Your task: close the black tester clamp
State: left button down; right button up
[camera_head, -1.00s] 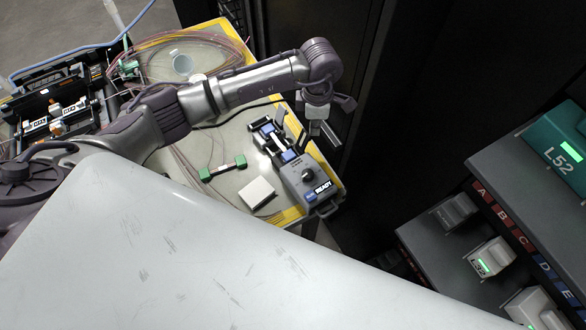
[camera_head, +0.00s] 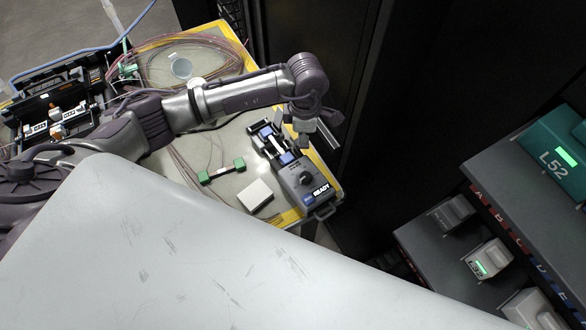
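The tester (camera_head: 297,182), a blue-grey box with a dark knob and a screen reading READY, sits at the table's right end. Its black clamp (camera_head: 266,141), with blue parts and a light strip, extends from the box's far side. My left arm reaches in from the left. My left gripper (camera_head: 314,136) points down at the right side of the clamp, close to it. Its fingers are small and partly covered by the wrist, so their opening and any contact are unclear. Whether the clamp's lid is up is also unclear. My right gripper is out of view.
A green-ended connector piece (camera_head: 222,171) and a white square block (camera_head: 255,196) lie left of the tester. A black toolbox (camera_head: 62,110) is at left. A dark cabinet rises right of the table.

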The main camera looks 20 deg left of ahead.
pick_arm(q)
jog(key=shift+s+a+f, duration=0.35)
jog(key=shift+s+a, duration=0.3)
jog(key=shift+a, duration=0.2)
jog(key=shift+s+a+r+p, duration=0.1)
jog(key=shift+s+r+p, duration=0.1)
jog(key=shift+s+p, duration=0.3)
jog(key=shift+s+a, duration=0.45)
jog(key=shift+s, duration=0.25)
jog(key=shift+f, duration=0.1)
